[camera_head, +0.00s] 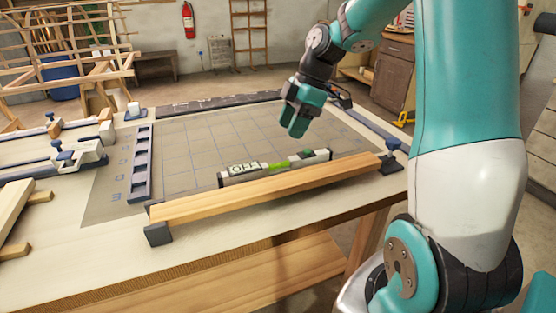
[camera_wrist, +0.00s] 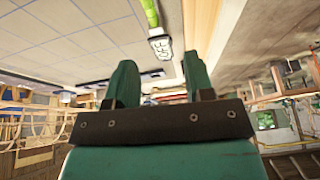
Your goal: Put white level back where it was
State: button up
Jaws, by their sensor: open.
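The white level (camera_head: 237,178) has a green vial and dark lettering. It lies behind a long wooden lath (camera_head: 270,190) and roughly parallel to it, near the front edge of the gridded mat. In the wrist view the level (camera_wrist: 161,46) is partly seen at the top, beside the lath (camera_wrist: 202,22). My gripper (camera_head: 297,122) is above the mat, behind the level's right part and apart from it. In the wrist view its two teal fingers (camera_wrist: 160,82) stand apart with nothing held between them.
The lath's ends rest at dark blocks (camera_head: 158,234) on the workbench. A dark slotted rail (camera_head: 141,165) lies along the mat's left side, with clamps (camera_head: 84,155) further left. The gridded mat (camera_head: 190,140) has free room behind the level.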

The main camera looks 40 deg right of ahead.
jog(key=s+a+r+m, duration=0.2)
jog(key=s+a, duration=0.2)
jog(key=a, duration=0.5)
jog(key=s+a+r+m, duration=0.1)
jog(key=s+a+r, duration=0.1)
jog(key=s+a, duration=0.5)
jog(key=s+a+m+g, duration=0.1)
jog(key=s+a+m, duration=0.3)
jog(key=s+a, duration=0.4)
jog(key=shift+s+a+f, duration=0.35)
jog(key=shift+s+f, duration=0.05)
jog(key=shift+s, duration=0.4)
notch_tip(320, 180, up, 6)
jog(key=p, duration=0.6)
jog(key=shift+r, duration=0.25)
